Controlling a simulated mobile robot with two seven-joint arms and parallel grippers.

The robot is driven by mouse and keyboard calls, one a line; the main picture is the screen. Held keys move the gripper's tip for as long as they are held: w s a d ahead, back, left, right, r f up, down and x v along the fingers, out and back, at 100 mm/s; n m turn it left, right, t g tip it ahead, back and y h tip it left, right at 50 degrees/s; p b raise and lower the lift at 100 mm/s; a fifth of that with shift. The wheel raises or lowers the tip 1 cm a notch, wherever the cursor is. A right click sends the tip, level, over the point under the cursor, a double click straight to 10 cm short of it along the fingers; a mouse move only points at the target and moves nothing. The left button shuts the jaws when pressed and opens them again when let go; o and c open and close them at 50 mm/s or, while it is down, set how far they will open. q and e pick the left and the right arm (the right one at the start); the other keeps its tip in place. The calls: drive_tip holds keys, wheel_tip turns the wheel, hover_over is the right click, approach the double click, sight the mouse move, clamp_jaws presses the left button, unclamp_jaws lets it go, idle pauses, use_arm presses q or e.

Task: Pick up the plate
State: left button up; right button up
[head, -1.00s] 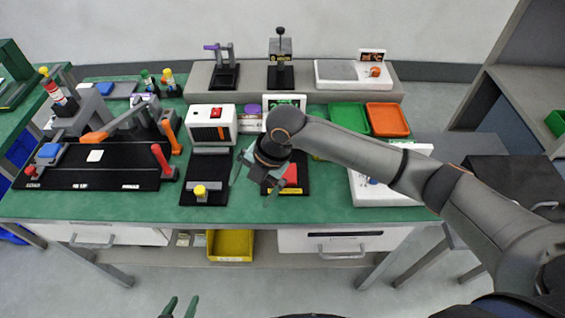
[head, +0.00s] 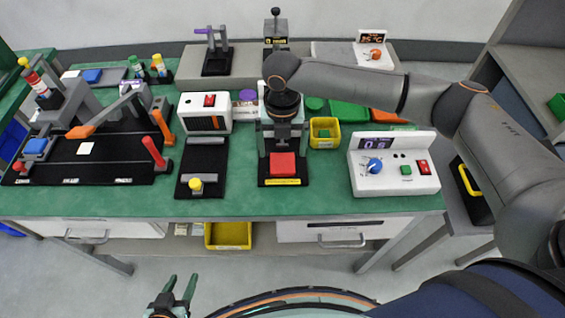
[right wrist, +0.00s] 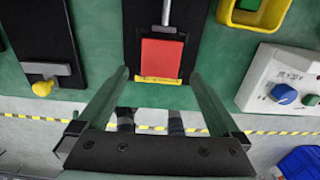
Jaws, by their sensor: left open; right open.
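A flat red square plate (head: 283,165) lies on a black stand with a yellow label strip at its front edge. It also shows in the right wrist view (right wrist: 161,58), between my right fingertips in the picture. My right gripper (head: 283,138) is open and empty, with its fingers spread at the far side of the red plate in the head view. Whether the fingers are level with the plate or above it is hard to tell. My left gripper (head: 178,287) is open and empty at the bottom of the head view, in front of the bench.
A black stand with a yellow knob (head: 196,184) is left of the plate. A white control box with a blue knob (head: 398,166) is to the right. A yellow bin (head: 324,133) stands behind. Bare green bench top (head: 330,195) lies between stand and control box.

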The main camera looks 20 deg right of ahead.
sight(283, 163)
wheel_tip(283, 163, down, 5)
drive_tip(key=shift+f, duration=0.2)
drive_tip(key=c, duration=1.2)
drive_tip(key=shift+r, duration=0.15)
drive_tip(key=shift+c, duration=0.2)
drive_tip(key=shift+d+r, duration=0.1)
drive_tip(key=shift+r, duration=0.5)
drive_tip(key=s+a+r, duration=0.5)
drive_tip(key=s+r, duration=0.6)
drive_tip(key=s, duration=0.2)
drive_tip(key=shift+r, duration=0.35)
